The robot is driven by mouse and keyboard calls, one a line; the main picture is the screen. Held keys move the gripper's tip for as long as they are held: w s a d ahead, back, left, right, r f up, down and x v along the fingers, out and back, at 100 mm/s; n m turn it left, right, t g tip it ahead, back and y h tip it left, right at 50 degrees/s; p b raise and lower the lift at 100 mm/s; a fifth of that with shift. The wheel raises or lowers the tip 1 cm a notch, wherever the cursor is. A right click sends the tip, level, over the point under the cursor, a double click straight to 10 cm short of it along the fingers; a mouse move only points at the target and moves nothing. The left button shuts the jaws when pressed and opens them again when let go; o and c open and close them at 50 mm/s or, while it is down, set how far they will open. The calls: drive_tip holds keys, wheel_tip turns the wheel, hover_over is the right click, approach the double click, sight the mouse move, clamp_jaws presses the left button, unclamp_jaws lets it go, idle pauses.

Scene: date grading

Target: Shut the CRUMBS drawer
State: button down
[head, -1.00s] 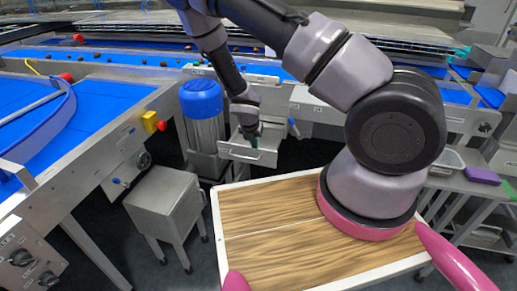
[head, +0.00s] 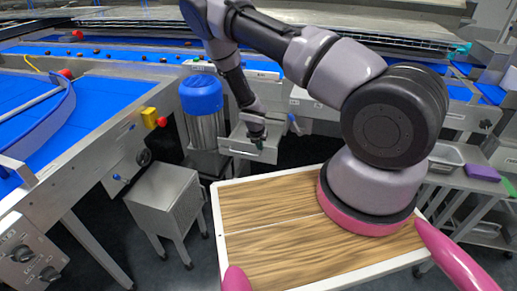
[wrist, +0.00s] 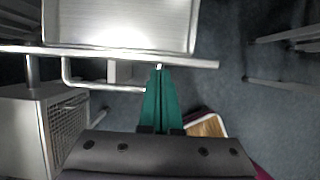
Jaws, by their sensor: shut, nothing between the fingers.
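The CRUMBS drawer (head: 238,148) is a grey metal drawer, pulled open below the conveyor at the centre of the head view. Its label is not readable. In the wrist view its bright inside (wrist: 120,22) fills the top, with the front panel's edge below it and a bar handle (wrist: 103,87) on the near side. My gripper (head: 259,144) is at the drawer front; its green fingers (wrist: 159,70) are shut and empty. The fingertips are at the front's edge, right of the handle's middle; I cannot tell whether they touch.
A blue-topped cylinder (head: 202,95) stands just left of the drawer. A grey metal cabinet on legs (head: 165,195) stands at lower left. A wood-topped platform (head: 270,240) is in front. Blue conveyors (head: 100,100) run left and behind. A side table with a purple block (head: 482,173) is at right.

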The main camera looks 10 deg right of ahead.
drive_tip(key=w+d, duration=0.3)
drive_tip(key=w, duration=0.2)
drive_tip(key=w+d, duration=0.3)
drive_tip(key=w, duration=0.3)
drive_tip(key=w+d, duration=0.3)
drive_tip(key=w, duration=0.2)
drive_tip(key=shift+w+d, duration=0.4)
